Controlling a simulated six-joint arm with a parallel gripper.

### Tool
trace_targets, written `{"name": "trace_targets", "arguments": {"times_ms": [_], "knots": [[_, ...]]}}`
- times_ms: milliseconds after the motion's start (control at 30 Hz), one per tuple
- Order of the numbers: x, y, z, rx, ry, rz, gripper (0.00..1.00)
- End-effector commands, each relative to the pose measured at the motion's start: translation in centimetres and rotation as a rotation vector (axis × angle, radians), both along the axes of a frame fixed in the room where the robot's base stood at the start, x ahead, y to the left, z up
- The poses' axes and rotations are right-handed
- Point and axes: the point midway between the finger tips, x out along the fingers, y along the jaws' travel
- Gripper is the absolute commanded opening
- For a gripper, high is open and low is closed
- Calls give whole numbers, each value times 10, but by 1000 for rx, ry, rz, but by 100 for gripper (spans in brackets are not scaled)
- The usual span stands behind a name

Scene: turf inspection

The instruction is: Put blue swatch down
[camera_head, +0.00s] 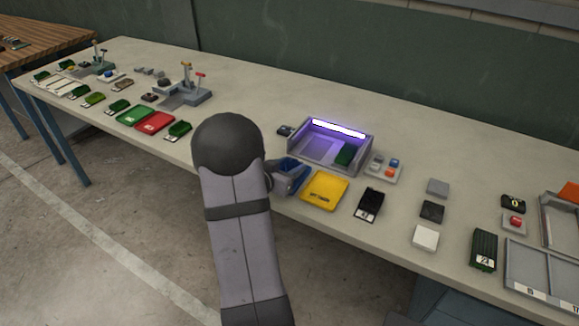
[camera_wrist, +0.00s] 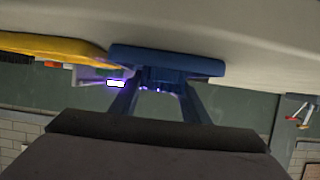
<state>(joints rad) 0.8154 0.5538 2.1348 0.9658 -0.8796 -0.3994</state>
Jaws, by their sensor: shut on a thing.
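The blue swatch (camera_wrist: 168,62) is held between the fingers of my gripper (camera_wrist: 157,84) in the wrist view. In the head view the blue swatch (camera_head: 291,172) shows just right of my dark wrist, at the left edge of the yellow mat (camera_head: 325,189). My gripper is mostly hidden behind my arm there. I cannot tell whether the swatch touches the table.
A grey light box (camera_head: 368,153) with a purple-white lamp and a green swatch (camera_head: 346,155) inside stands behind the yellow mat. A button box (camera_head: 384,168) is to its right. A black device (camera_head: 369,204) lies right of the mat.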

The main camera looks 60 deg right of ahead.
Motion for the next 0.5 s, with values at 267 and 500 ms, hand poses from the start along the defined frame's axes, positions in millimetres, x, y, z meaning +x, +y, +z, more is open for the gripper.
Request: {"name": "trace_targets", "arguments": {"times_ms": [267,500], "knots": [[0,0,-3,1,0,0,50],[0,0,-2,0,0,0,50]]}}
